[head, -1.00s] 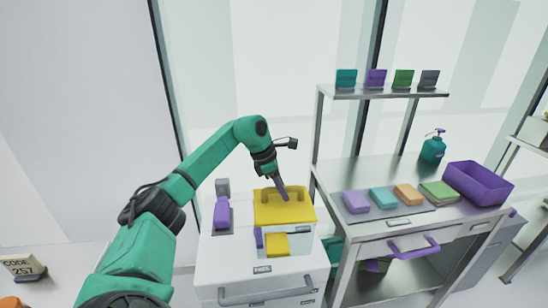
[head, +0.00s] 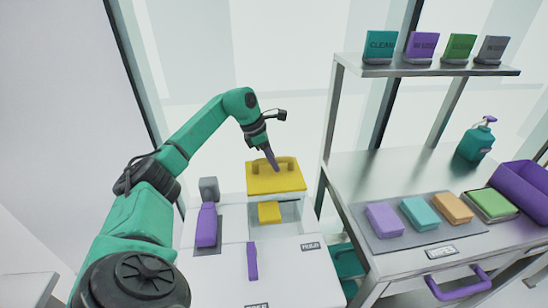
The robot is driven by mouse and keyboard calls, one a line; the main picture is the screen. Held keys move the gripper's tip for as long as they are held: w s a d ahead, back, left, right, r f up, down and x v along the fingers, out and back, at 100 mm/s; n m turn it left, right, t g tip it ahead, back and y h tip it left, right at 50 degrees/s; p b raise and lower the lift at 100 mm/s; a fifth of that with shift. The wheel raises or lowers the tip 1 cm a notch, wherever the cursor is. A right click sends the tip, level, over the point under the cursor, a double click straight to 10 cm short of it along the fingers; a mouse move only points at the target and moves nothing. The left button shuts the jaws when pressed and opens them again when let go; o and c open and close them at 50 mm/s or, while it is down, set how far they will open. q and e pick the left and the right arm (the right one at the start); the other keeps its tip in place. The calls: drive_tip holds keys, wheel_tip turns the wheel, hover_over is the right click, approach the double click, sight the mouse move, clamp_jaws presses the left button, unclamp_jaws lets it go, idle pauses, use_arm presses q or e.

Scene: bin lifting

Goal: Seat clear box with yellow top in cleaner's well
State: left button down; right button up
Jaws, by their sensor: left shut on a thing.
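The clear box shows mainly by its yellow top (head: 292,184), which has a raised handle. It is over the back of the white cleaner (head: 215,270). My left gripper (head: 272,162) reaches down from above and is shut on the handle. A smaller yellow block (head: 269,212) shows just below the top's front edge; I cannot tell whether it is part of the box. The clear walls are hard to make out against the white, and the well is not clearly visible. I cannot tell whether the box's bottom touches the cleaner. My right gripper is not in view.
A purple upright piece (head: 206,226) and a purple bar (head: 252,261) are on the cleaner. To the right, a steel table (head: 375,172) holds several coloured blocks, a teal pump bottle (head: 475,142) and a purple bin (head: 525,188). A shelf (head: 430,66) with coloured signs stands above it.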

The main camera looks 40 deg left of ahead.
sight(273, 172)
use_arm(q)
drive_tip(key=shift+s+d+f+b, duration=0.1)
drive_tip(key=shift+s+f+b, duration=0.05)
drive_tip(key=shift+f+b, duration=0.3)
wheel_tip(273, 172, down, 4)
drive_tip(key=b, duration=0.4)
drive_tip(key=shift+r, duration=0.2)
drive_tip(key=shift+f+b, duration=2.5)
drive_tip(key=shift+f, duration=1.9)
drive_tip(key=shift+d+r, duration=0.1)
drive_tip(key=shift+d, duration=0.05)
drive_tip(key=shift+f, duration=0.2)
drive_tip(key=shift+f, duration=0.2)
drive_tip(key=c, duration=0.6)
unclamp_jaws()
drive_tip(key=shift+s, duration=0.1)
